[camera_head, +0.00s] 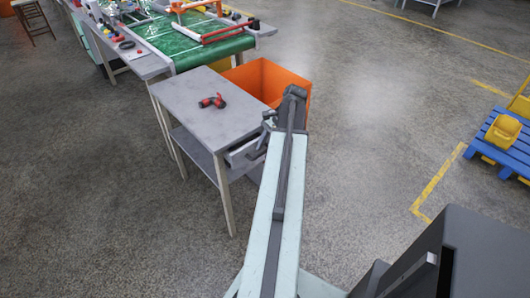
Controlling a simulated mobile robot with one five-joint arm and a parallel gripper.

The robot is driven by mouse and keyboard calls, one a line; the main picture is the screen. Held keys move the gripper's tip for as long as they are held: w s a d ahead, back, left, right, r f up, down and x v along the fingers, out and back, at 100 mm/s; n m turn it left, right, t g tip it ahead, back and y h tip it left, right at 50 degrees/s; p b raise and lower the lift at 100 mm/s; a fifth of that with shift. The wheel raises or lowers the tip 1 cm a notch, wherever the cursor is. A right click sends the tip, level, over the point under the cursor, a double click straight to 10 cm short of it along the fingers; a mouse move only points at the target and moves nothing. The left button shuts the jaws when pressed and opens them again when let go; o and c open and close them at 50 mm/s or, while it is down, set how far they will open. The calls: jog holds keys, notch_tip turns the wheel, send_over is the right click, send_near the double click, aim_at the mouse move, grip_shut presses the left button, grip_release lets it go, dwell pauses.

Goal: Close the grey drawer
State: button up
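The grey drawer (241,154) is under the top of a small grey table (190,97), on the table's right side. Part of its light front shows beside my arm; it seems to stick out a little past the tabletop, but how far I cannot tell. My arm reaches up from the bottom of the view and covers the drawer's right part. My gripper (267,122) is at the arm's far end, near the table's right edge and close to the drawer. It is small and dark here; whether its fingers are open or touch the drawer I cannot tell.
A red and black tool (213,101) lies on the tabletop. An orange bin (262,76) stands behind the table. A blue pallet (500,140) with a yellow container (503,131) is at right. The floor between is clear.

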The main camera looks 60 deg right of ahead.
jog(key=shift+r, duration=0.1)
grip_shut()
dwell(1.2)
